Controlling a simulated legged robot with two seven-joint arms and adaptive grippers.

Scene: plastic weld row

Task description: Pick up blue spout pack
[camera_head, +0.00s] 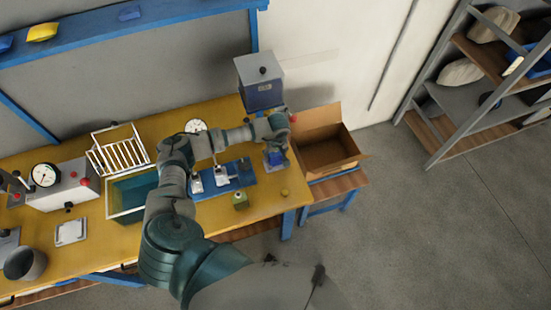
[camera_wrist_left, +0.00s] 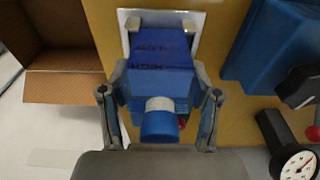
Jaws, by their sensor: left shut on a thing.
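The blue spout pack (camera_wrist_left: 160,75) fills the middle of the left wrist view, its pale collar and blue spout toward the camera. Dark lettering shows on its face. My left gripper (camera_wrist_left: 160,108) has a finger on each side of the pack and is shut on it. A white plate (camera_wrist_left: 125,20) with two small posts lies behind the pack; whether the pack touches it I cannot tell. In the head view the pack (camera_head: 274,158) is a small blue patch below my left gripper (camera_head: 274,150), near the table's right end. My right gripper is not in view.
An open cardboard box (camera_head: 325,145) stands just right of the yellow table (camera_head: 265,205). A blue fixture (camera_head: 238,176) is left of the pack, and a small green-yellow block (camera_head: 240,201) is in front. A grey box machine (camera_head: 260,82) stands behind. A dial gauge (camera_wrist_left: 299,165) shows at lower right.

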